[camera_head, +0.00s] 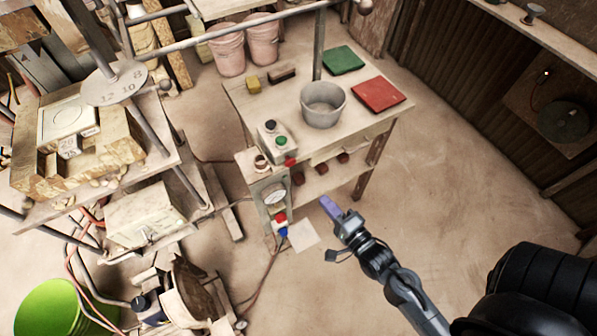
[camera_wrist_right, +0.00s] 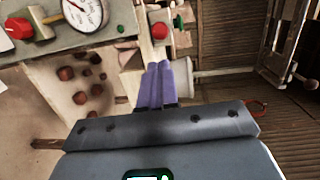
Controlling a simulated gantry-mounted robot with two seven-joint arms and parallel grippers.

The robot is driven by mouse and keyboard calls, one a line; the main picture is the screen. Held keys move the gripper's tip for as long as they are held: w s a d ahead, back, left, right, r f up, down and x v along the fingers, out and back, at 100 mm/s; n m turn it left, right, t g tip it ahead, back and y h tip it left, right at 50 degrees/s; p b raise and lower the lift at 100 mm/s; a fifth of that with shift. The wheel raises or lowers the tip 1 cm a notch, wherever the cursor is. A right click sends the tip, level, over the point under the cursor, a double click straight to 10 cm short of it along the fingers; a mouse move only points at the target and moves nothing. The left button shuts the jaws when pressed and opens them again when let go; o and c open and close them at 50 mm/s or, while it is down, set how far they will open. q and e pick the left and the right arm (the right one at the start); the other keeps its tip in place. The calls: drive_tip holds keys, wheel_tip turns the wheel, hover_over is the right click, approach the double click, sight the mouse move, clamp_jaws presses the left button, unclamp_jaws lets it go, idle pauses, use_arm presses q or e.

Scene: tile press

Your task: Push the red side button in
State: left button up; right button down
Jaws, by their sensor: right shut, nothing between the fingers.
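The red side button (camera_head: 290,162) is on the side of a small pale control box (camera_head: 271,150) on the workbench. A green button (camera_head: 281,140) is on the box's top. In the right wrist view the red side button (camera_wrist_right: 159,31) is just beyond my fingertips, with the green button (camera_wrist_right: 179,22) to its right. My right gripper (camera_head: 328,204) has purple fingers, shut with nothing between them. It is in front of the bench, apart from the button in the head view. Its fingers (camera_wrist_right: 159,68) point toward the box in the wrist view. My left gripper is not in view.
A gauge panel has a gauge (camera_head: 275,194), another red button (camera_head: 280,217) and a blue one (camera_head: 283,232). The bench (camera_head: 240,97) holds a grey bucket (camera_head: 322,105), a green tile (camera_head: 343,60) and a red tile (camera_head: 379,94). Floor right of the bench is clear.

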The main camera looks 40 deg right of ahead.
drive_tip(key=shift+w, duration=0.1)
drive_tip(key=b, duration=0.2)
approach(292, 164)
drive_tip(key=w, duration=0.4)
drive_tip(key=w+d, duration=0.1)
drive_tip(key=w, duration=0.1)
drive_tip(key=shift+w+f, duration=0.2)
drive_tip(key=shift+w, duration=0.1)
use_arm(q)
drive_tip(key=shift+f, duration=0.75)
use_arm(e)
drive_tip(key=shift+w, duration=0.1)
use_arm(q)
drive_tip(key=shift+p, duration=0.3)
